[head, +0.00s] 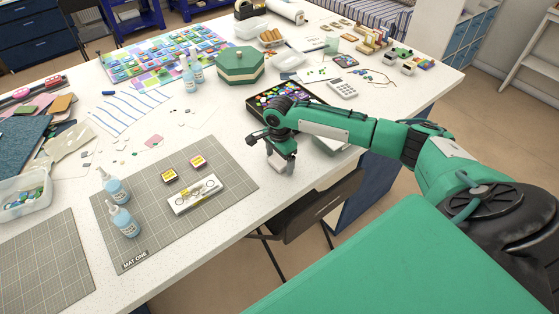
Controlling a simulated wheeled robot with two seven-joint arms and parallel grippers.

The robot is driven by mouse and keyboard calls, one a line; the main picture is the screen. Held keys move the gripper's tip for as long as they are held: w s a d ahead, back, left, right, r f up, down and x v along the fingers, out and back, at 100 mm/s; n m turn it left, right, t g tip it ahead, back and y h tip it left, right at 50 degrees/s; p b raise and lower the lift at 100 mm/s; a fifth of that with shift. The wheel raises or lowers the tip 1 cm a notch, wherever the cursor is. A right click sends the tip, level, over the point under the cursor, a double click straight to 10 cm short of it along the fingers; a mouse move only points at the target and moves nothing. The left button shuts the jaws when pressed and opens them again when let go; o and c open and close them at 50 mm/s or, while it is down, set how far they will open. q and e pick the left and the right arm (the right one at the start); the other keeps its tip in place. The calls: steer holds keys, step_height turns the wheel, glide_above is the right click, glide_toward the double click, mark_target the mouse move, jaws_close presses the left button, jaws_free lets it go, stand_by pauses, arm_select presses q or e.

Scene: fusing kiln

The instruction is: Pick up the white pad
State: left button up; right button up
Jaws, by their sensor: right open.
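A white rectangular pad (184,204) lies on the grey gridded mat labelled MAT ONE (150,238). A pair of glasses or a similar wire-rimmed shape (201,190) shows on its top; I cannot tell whether it is loose or printed. My right gripper (281,165) points down over the white table, right of the mat and apart from the pad. It is open, and I see nothing between its fingers. My left gripper is not in view.
A dark tray of colourful pieces (272,97) and a green octagonal box (240,68) lie farther back. A dark chair (310,208) stands at the table's front edge.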

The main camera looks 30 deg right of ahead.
mark_target(279, 160)
steer(key=shift+c, duration=0.3)
steer(key=c, duration=1)
step_height(279, 160, up, 20)
steer(key=b, duration=0.3)
steer(key=shift+b, duration=0.35)
